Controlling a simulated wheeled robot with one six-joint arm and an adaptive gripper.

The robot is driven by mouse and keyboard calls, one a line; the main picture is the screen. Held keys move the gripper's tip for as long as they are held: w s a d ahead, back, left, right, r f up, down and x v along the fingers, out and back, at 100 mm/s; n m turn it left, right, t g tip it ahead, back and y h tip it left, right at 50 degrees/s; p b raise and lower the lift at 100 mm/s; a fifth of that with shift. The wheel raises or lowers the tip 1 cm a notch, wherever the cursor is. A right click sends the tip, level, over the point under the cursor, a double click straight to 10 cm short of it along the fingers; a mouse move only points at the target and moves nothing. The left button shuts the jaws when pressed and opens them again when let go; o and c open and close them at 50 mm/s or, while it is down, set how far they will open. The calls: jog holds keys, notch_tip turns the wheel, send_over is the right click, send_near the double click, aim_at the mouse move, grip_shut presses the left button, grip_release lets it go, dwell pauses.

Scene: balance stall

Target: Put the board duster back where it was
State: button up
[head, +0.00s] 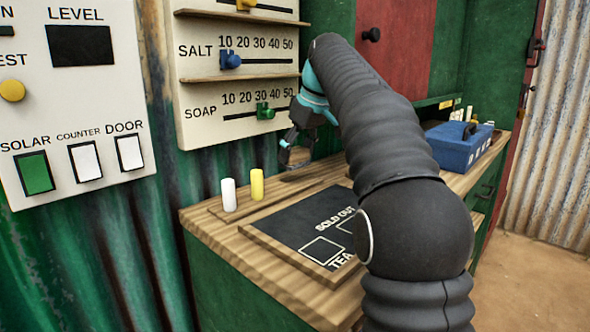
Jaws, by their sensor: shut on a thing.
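My gripper (290,148) is at the back of the wooden counter, fingers pointing down. It is shut on a small greyish-brown block, which looks like the board duster (298,158). The block is low, close above or touching the counter's back part; I cannot tell which. The gripper and arm hide part of it. A wooden ledge strip (232,212) lies along the counter's back edge, with a white chalk (228,195) and a yellow chalk (257,184) upright on it, left of my gripper. A black chalkboard (288,222) marked SOLD OUT and TEA lies flat in front.
A blue box (460,146) with a handle stands on the counter at right, beyond my arm. Slider panels for salt and soap (238,102) hang on the wall just behind my gripper. A white control panel (72,140) is at left.

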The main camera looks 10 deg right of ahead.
aim_at(295, 168)
jog(key=shift+w+a+f, duration=0.1)
jog(key=shift+a+f, duration=0.1)
jog(key=shift+f+b, duration=0.65)
jog(key=shift+f, duration=1.3)
jog(key=o, duration=1.1)
jog(key=shift+f, duration=0.1)
jog(key=p+v, duration=0.1)
jog(key=v, duration=1.1)
jog(key=shift+p, duration=0.35)
